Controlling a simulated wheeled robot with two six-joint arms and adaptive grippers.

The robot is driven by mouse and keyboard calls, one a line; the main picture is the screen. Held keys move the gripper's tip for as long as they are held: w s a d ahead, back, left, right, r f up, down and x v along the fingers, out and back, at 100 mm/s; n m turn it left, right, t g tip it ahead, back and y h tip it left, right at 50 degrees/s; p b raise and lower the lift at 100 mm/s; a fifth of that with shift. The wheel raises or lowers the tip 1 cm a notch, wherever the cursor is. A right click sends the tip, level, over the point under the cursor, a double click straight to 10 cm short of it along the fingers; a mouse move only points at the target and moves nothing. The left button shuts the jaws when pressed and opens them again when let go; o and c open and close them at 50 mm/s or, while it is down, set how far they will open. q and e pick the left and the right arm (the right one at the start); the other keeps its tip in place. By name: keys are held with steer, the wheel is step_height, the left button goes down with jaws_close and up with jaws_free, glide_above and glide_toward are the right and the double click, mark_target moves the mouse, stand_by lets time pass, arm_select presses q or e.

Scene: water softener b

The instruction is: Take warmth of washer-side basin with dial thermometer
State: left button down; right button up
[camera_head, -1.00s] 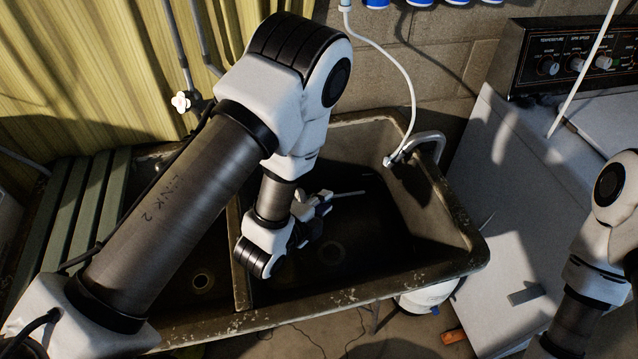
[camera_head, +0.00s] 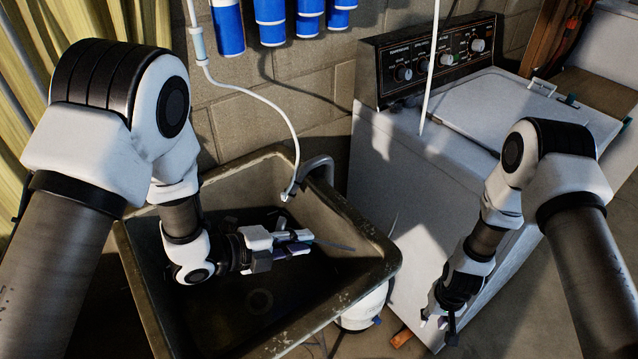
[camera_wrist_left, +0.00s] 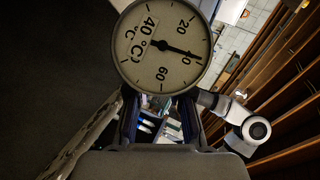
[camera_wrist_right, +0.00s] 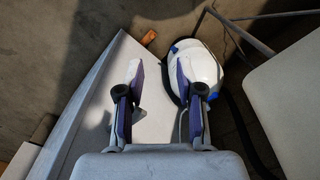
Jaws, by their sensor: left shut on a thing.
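The washer-side basin (camera_head: 352,228) is a deep, worn, dark sink bowl beside the washing machine. My left gripper (camera_head: 303,240) is inside the basin's outline in the head view, shut on the dial thermometer, whose thin stem (camera_head: 335,246) points right. How the stem tip stands to the basin floor cannot be told. In the left wrist view the thermometer's round pale dial (camera_wrist_left: 150,62) faces the camera, its dark needle pointing near the 40 mark, above the left gripper's fingers (camera_wrist_left: 160,105). My right gripper (camera_wrist_right: 158,80) is open and empty; it hangs low by the washer in the head view (camera_head: 438,322).
The washing machine (camera_head: 400,150) stands right of the basin. A tap (camera_head: 318,165) and a white hose (camera_head: 270,112) are at the basin's back. Blue filter cylinders (camera_head: 270,22) hang above. A white tank (camera_wrist_right: 205,68) stands low near the right gripper.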

steer(key=w+r+y, duration=0.1)
steer(key=w+r, duration=0.4)
steer(key=w, duration=0.7)
steer(key=w+a+r+n, duration=0.45)
steer(key=w+r, duration=0.25)
steer(key=r, duration=0.2)
step_height(320, 180, up, 20)
steer(key=n+g+h, duration=0.1)
steer(key=n+g, duration=0.5)
steer(key=n, duration=0.9)
glide_above(316, 240)
steer(key=w+d, duration=0.2)
steer(key=w, duration=0.5)
steer(key=x, duration=1.1)
steer(key=shift+s+d+f, duration=0.2)
steer(key=shift+s+f, duration=0.1)
